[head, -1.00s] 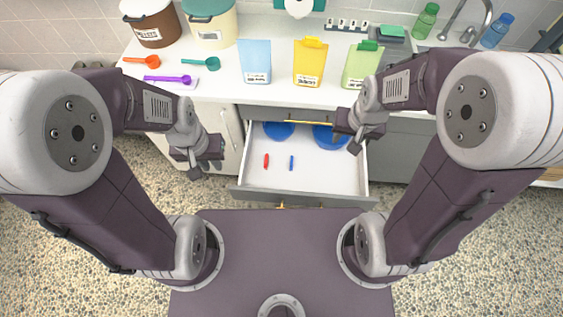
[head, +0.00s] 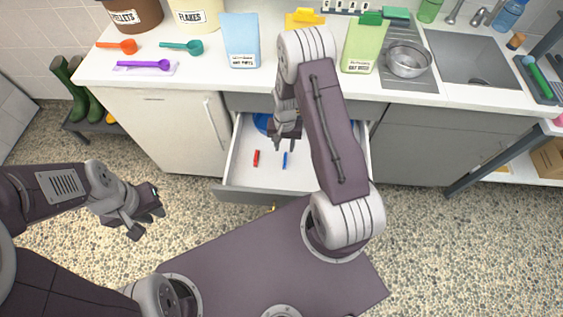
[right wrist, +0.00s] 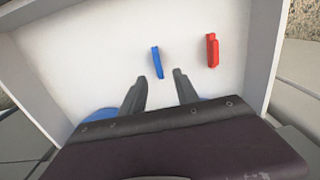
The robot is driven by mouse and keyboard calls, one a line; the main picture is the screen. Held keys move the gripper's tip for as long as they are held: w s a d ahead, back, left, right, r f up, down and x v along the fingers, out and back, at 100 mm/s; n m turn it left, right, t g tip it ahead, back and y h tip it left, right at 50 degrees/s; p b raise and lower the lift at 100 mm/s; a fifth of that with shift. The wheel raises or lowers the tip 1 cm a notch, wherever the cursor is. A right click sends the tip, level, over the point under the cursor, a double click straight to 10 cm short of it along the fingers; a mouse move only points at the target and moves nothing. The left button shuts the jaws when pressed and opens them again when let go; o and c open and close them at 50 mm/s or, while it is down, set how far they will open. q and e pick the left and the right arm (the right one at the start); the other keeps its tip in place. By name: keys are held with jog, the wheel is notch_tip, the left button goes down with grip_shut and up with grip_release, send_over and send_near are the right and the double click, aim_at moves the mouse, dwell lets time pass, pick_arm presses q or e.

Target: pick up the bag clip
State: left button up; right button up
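Two small clip-like pieces lie apart on the white floor of the open drawer (head: 233,170). One is a red clip (head: 256,158), the other a blue clip (head: 285,160). In the right wrist view the blue clip (right wrist: 157,62) lies just beyond the fingertips, roughly between their lines, and the red clip (right wrist: 212,50) is to its right. My right gripper (head: 287,148) is over the drawer, above and near the blue clip; in the right wrist view (right wrist: 160,77) its fingers are open and empty. My left gripper (head: 148,222) is open and empty over the floor, left of the drawer.
The drawer walls surround the clips, and blue round items (head: 262,123) sit at its back. The counter above holds a blue bag (head: 240,42), a green bag (head: 364,45), scoops and a metal bowl (head: 408,60). Boots (head: 80,88) stand at left.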

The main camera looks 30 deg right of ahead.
aim_at(285, 157)
notch_tip(285, 157, down, 4)
jog(key=shift+r, duration=0.1)
jog(key=f, duration=0.4)
jog(key=shift+s+d+f, duration=0.1)
jog(key=shift+s+f, duration=0.1)
jog(key=shift+f, duration=0.1)
jog(key=shift+w+f, duration=0.1)
jog(key=shift+f, duration=0.2)
jog(key=shift+r, duration=0.1)
grip_shut()
